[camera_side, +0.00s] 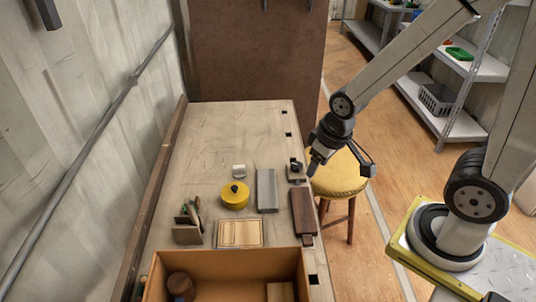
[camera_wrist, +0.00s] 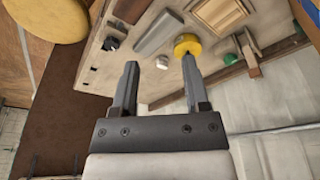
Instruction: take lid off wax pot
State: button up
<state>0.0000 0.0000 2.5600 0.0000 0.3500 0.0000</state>
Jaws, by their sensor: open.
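The wax pot (camera_side: 235,201) is a squat yellow pot on the workbench. Its yellow lid (camera_side: 235,188) with a dark knob is on top. In the wrist view the yellow pot (camera_wrist: 187,41) shows at the top, partly behind the tip of the right finger. My gripper (camera_side: 342,169) is open and empty. It hangs over the right edge of the bench and the stool, to the right of the pot and well apart from it. Both fingers also show in the wrist view (camera_wrist: 160,63).
A grey block (camera_side: 267,190) and a dark brown block (camera_side: 303,212) lie right of the pot. A small white item (camera_side: 239,170) is behind it, a wooden board (camera_side: 240,233) in front. An open box (camera_side: 230,262) stands at the front. The bench's far part is clear.

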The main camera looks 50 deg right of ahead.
jog(key=shift+o, duration=0.2)
jog(key=shift+o, duration=0.6)
jog(key=shift+w, duration=0.1)
jog(key=w+a+f+m+y, duration=0.1)
jog(key=w+f+m, duration=0.2)
jog(key=w+m, duration=0.4)
jog(key=w+f+m+y, duration=0.2)
jog(key=w+f+m, duration=0.2)
jog(key=w+m, duration=0.3)
jog(key=w+a+f+m+g+y, duration=0.1)
jog(key=w+f+m, duration=0.3)
jog(key=w+m, duration=0.3)
jog(key=shift+w+a+f+m, duration=0.25)
jog(key=shift+w+a+m, duration=0.05)
jog(key=shift+w, duration=0.05)
